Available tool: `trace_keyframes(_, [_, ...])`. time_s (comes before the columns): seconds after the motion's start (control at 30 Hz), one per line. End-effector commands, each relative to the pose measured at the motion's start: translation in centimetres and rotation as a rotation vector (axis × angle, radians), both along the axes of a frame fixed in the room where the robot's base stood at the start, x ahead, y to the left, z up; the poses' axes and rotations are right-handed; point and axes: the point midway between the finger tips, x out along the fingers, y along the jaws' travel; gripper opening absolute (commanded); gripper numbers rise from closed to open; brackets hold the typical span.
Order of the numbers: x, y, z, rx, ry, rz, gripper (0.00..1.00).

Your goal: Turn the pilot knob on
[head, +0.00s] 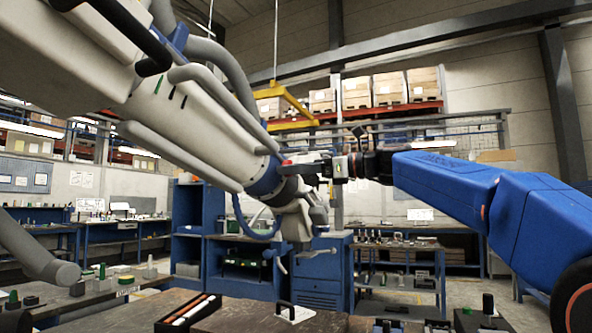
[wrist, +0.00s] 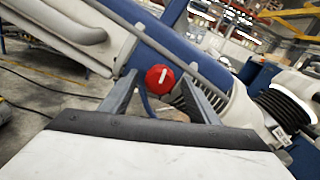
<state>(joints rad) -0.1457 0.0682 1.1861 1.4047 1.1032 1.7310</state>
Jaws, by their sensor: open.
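The pilot knob (wrist: 160,78) is a round red knob with a white line, seen near the middle of the wrist view. A bit of the red knob also shows in the head view (head: 287,162). My gripper (wrist: 160,90) is open, with one grey finger on each side of the knob in the picture. In the head view my gripper (head: 305,165) reaches the knob from the right. I cannot tell whether the fingers touch the knob.
Pale tubes and a grey rod run along the microscope arm close to the knob. A ribbed dark hose (wrist: 280,108) is at the right of the wrist view. A workbench (head: 240,318) with small items lies below. Blue cabinets (head: 322,270) stand behind.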

Motion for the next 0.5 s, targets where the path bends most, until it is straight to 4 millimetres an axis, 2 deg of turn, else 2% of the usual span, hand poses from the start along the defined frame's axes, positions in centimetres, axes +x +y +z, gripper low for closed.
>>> trace_keyframes(0.13, [-0.01,-0.01,0.01,0.0,0.0,0.0,0.55])
trace_keyframes(0.3, [-0.02,-0.01,0.01,0.0,0.0,0.0,0.15])
trace_keyframes(0.5, [-0.02,-0.02,0.01,-0.002,-0.006,0.0,0.15])
